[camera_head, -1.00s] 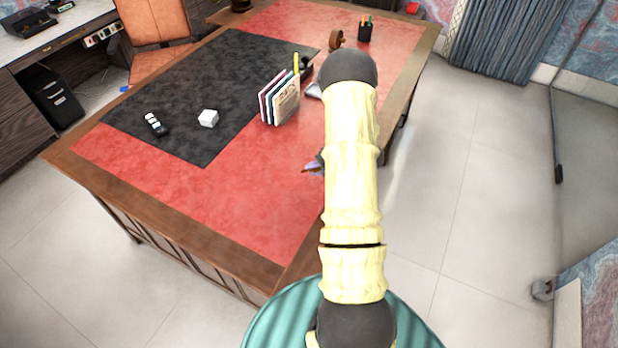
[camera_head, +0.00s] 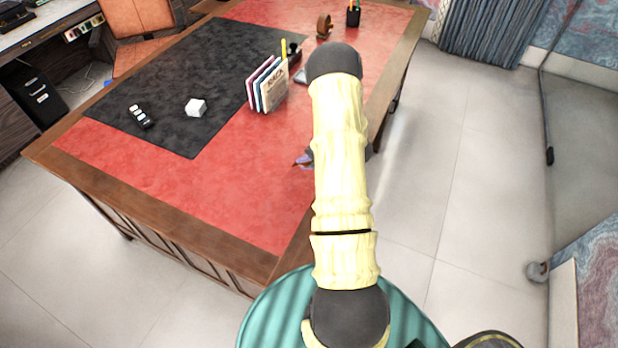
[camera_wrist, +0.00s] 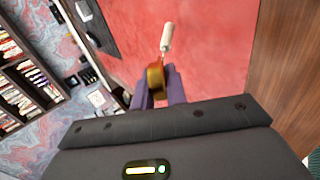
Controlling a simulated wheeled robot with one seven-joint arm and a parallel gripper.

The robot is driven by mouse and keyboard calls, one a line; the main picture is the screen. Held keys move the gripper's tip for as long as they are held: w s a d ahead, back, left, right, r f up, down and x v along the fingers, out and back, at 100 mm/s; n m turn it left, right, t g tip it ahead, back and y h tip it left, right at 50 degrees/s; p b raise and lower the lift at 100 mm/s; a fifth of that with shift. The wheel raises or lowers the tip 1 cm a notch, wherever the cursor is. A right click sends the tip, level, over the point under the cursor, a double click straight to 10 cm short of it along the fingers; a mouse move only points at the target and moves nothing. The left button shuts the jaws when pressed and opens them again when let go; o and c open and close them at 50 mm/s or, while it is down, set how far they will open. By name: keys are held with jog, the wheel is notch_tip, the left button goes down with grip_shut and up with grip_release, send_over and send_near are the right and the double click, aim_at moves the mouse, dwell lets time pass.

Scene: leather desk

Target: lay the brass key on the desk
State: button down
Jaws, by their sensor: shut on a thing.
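The brass key (camera_wrist: 155,78) is between the purple fingers of my gripper (camera_wrist: 160,88) in the wrist view, and the gripper is shut on it. A pale, rod-like end points away from the fingers, over the red leather. In the head view my gripper (camera_head: 305,158) is mostly hidden behind my arm. Only a bit of purple finger and a small brownish tip show, over the right part of the desk (camera_head: 215,195). I cannot tell how high the key is above the leather.
The red leather at the front left is clear. A wooden edge borders the desk.

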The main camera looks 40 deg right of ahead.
jog(key=shift+f+b, duration=1.9)
jog(key=shift+f, duration=0.9)
jog(key=c, duration=1.6)
grip_release()
jog(key=shift+o, duration=0.2)
